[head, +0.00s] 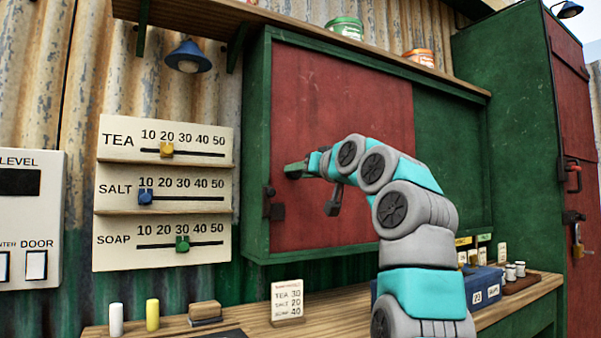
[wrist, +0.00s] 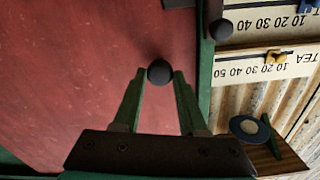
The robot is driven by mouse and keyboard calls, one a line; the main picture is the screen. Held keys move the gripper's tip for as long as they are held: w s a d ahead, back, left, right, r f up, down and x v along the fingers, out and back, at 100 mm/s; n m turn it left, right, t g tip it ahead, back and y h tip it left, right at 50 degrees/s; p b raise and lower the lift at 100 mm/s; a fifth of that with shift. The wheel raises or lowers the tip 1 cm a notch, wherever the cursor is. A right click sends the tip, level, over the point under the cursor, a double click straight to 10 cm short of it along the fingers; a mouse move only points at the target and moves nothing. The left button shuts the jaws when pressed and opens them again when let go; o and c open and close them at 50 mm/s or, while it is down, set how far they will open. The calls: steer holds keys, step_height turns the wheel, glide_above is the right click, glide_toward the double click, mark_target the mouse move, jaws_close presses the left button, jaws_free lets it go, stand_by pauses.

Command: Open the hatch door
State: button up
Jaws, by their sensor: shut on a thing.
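The hatch door is a worn red panel (head: 340,105) in a green wall frame (head: 257,150). Its left edge stands at the frame's left side, and a green panel (head: 450,150) fills the right part. My gripper (head: 293,171) is at the door's left part. In the wrist view, the fingertips of my gripper (wrist: 159,74) are shut on a round dark knob (wrist: 159,70) in front of the red door (wrist: 70,80). In the head view the gripper hides the knob. A dark latch (head: 273,205) sits below the gripper at the door's left edge.
A board with TEA, SALT and SOAP sliders (head: 165,190) hangs left of the frame. The wooden counter (head: 255,320) below carries a price card (head: 286,301), chalk-like sticks and a blue box (head: 482,288). A tall green cabinet (head: 500,100) stands right. A shelf (head: 300,25) runs above.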

jaws_close()
stand_by(0.8)
